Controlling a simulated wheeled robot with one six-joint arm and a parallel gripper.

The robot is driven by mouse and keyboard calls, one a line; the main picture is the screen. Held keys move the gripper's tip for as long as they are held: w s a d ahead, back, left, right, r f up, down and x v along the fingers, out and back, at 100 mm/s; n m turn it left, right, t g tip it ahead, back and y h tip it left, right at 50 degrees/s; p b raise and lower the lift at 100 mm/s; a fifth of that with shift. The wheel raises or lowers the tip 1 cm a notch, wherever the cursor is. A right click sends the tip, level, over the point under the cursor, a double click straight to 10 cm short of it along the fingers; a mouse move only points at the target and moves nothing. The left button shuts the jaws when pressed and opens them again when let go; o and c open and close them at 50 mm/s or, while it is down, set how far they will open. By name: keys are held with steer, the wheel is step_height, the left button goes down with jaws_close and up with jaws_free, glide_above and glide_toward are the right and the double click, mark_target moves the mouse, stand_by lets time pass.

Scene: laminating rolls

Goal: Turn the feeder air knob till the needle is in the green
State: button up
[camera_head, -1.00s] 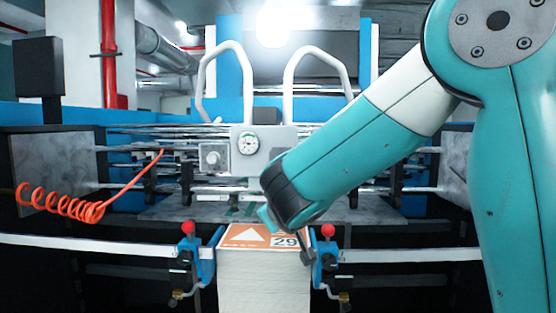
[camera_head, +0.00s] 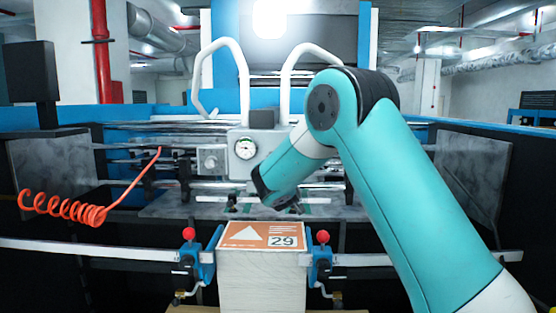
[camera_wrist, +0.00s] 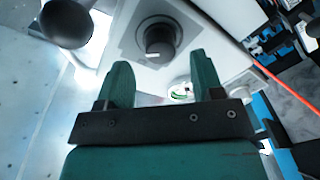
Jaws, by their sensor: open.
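The white round gauge (camera_head: 246,148) sits on the grey panel. Its green part shows in the wrist view (camera_wrist: 181,92), partly hidden by a finger; the needle's reading is too small to tell. My gripper (camera_wrist: 160,75) is open and empty, its teal fingers pointing toward the knob but apart from it. In the head view my arm hides the fingers.
A paper stack (camera_head: 262,236) with an orange top sheet marked 29 stands below the panel, between two red-knobbed clamps (camera_head: 189,235). An orange coiled hose (camera_head: 70,207) hangs at the left. White curved tubes (camera_head: 221,80) rise above the panel.

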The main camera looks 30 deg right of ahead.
steer(key=shift+p+x, duration=0.5)
steer(key=shift+x, duration=1.05)
steer(key=shift+c, duration=0.2)
steer(key=c, duration=0.9)
steer(key=shift+f, duration=0.1)
steer(key=shift+f+b, duration=0.1)
steer(key=shift+b, duration=0.4)
